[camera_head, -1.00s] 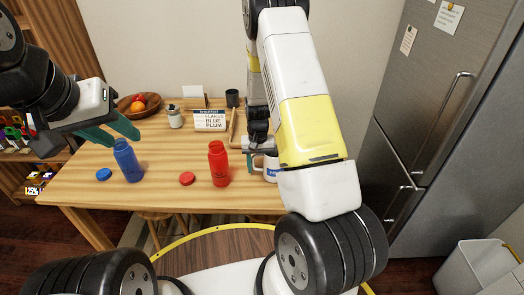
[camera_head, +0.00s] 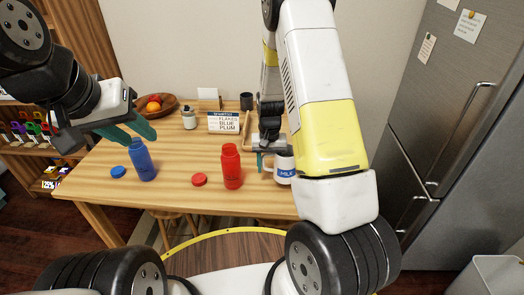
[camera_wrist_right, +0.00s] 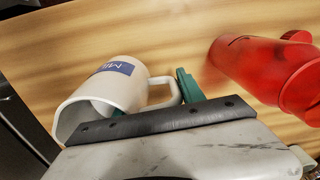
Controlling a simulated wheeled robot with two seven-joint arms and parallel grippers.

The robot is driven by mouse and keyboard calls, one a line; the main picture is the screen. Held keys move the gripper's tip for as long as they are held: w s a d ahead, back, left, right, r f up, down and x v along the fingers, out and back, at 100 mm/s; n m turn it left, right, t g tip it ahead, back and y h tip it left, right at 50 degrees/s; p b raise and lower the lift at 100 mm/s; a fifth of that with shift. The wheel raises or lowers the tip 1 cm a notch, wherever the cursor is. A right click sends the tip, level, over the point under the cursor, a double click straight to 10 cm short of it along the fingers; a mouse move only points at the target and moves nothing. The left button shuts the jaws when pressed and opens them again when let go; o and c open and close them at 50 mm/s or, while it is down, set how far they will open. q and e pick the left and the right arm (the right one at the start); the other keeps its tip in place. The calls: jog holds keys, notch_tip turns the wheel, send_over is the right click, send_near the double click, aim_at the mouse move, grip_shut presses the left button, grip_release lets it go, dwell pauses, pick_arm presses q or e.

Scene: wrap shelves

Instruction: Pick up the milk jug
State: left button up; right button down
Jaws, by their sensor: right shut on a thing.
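The milk jug (camera_head: 285,169) is a white mug-like jug with a blue MILK label, at the right side of the table in the head view. My right gripper (camera_head: 262,162) is shut on its handle. In the right wrist view the jug (camera_wrist_right: 118,88) is tilted in the picture, its handle at a teal finger (camera_wrist_right: 188,88). Whether the jug touches the table is hard to tell. My left gripper (camera_head: 128,133) is open and empty above the blue bottle, far from the jug.
A red bottle (camera_head: 231,168) stands left of the jug; it also shows in the right wrist view (camera_wrist_right: 270,70). A blue bottle (camera_head: 141,160), two caps, a sign (camera_head: 223,122) and a fruit bowl (camera_head: 155,106) share the wooden table (camera_head: 190,150). A fridge (camera_head: 450,130) stands at right.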

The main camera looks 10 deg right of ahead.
jog(key=s+a+r, duration=0.1)
jog(key=s+a, duration=0.6)
jog(key=s, duration=0.4)
jog(key=shift+s+a+r, duration=0.15)
jog(key=shift+s+a, duration=0.15)
dwell(2.9)
